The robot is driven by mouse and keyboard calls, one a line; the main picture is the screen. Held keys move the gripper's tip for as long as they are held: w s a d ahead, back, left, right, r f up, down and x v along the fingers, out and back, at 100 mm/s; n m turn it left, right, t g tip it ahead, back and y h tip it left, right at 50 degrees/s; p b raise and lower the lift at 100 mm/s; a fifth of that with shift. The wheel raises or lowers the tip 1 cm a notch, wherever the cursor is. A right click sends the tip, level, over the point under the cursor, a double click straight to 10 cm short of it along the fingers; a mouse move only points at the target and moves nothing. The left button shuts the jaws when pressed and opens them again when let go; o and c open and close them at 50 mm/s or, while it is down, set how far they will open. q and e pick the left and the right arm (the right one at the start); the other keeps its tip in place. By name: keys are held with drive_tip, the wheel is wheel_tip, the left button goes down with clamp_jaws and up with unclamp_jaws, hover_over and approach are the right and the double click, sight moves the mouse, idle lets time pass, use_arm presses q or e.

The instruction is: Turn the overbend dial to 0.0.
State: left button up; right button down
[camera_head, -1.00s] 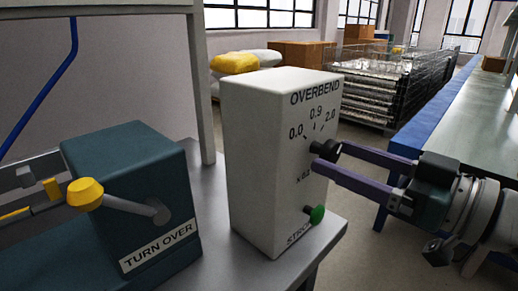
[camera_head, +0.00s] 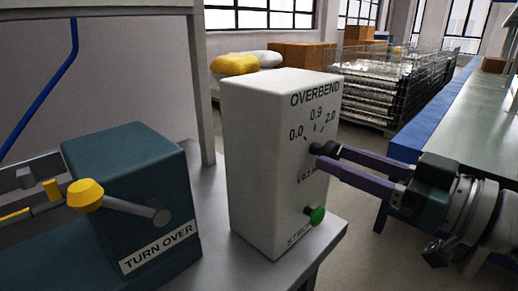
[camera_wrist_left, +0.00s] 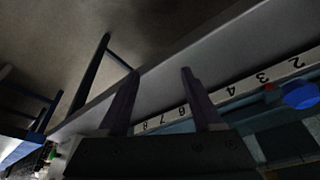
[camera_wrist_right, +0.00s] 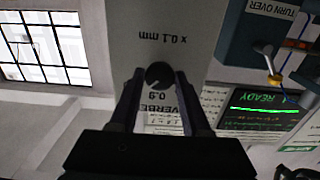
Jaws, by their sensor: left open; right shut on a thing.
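The white overbend box (camera_head: 262,150) stands on the grey table with scale marks 0.0, 0.9 and 2.0 on its face. Its small black dial (camera_head: 317,148) sits below the scale. In the right wrist view, the round dial (camera_wrist_right: 159,75) shows between the fingertips, above an upside-down 0.9; its exact setting is hard to read. My right gripper (camera_head: 328,154) reaches in from the right and is shut on the dial. It also shows in the right wrist view (camera_wrist_right: 159,80). My left gripper (camera_wrist_left: 160,72) is open and empty in the left wrist view, and outside the head view.
A teal TURN OVER box (camera_head: 130,190) with a yellow-knobbed lever (camera_head: 86,194) stands at left. A READY screen (camera_wrist_right: 265,102) shows in the right wrist view. A numbered scale (camera_wrist_left: 230,92) lies beside my left gripper.

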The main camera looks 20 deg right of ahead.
drive_tip(key=shift+r+n, duration=0.1)
drive_tip(key=shift+n, duration=0.2)
drive_tip(key=n+p, duration=0.1)
drive_tip(key=n, duration=0.2)
drive_tip(key=shift+n+p, duration=0.3)
drive_tip(key=n, duration=0.4)
drive_tip(key=shift+p, duration=0.4)
drive_tip(key=n, duration=0.9)
drive_tip(key=shift+d, duration=0.1)
drive_tip(key=shift+n, duration=0.4)
drive_tip(key=shift+c, duration=1.8)
unclamp_jaws()
